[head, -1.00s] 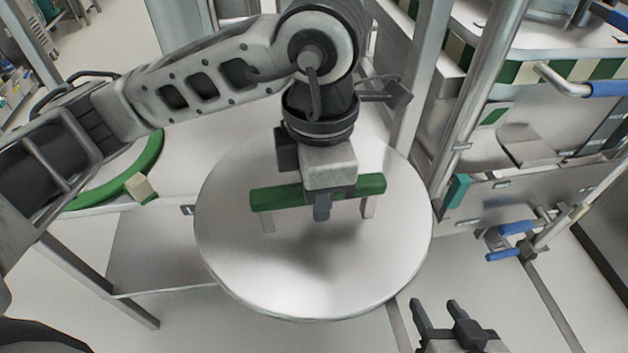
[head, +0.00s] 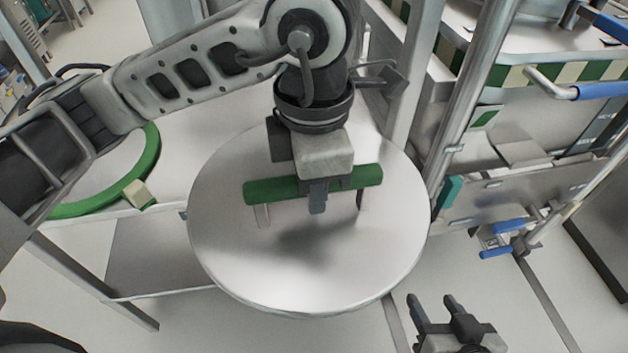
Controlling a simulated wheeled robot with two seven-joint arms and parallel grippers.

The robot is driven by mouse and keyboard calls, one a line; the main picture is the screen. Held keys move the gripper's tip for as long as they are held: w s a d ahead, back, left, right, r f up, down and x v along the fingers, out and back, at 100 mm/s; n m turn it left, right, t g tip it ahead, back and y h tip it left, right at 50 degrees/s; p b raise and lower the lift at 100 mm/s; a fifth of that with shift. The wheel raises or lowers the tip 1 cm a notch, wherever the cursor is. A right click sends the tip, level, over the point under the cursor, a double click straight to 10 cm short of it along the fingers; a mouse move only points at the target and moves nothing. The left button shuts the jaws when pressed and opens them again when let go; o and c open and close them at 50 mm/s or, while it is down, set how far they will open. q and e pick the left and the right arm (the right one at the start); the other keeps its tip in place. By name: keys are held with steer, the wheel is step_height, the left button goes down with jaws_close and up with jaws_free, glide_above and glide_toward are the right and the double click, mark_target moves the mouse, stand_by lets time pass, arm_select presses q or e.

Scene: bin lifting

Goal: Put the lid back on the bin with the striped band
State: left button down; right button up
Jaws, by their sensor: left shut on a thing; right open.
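A round pale metal lid (head: 300,278) with a green bar handle (head: 262,192) is held up in the middle of the head view. My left gripper (head: 318,196) is shut on the handle from above. The lid looks close to level. A band of green and cream blocks (head: 560,72) runs along a metal body at the upper right, beyond a post; only part of that body shows. My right gripper (head: 432,306) is open and empty at the bottom, below and right of the lid.
A pale table (head: 170,190) at the left carries a green ring (head: 148,165) with a cream block. An upright metal post (head: 480,100) stands just right of the lid. Blue-gripped handles (head: 600,90) and clamps (head: 508,228) stick out at the right.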

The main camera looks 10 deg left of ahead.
arm_select(q)
steer(key=shift+r+p, duration=1.7)
steer(key=shift+r, duration=1.25)
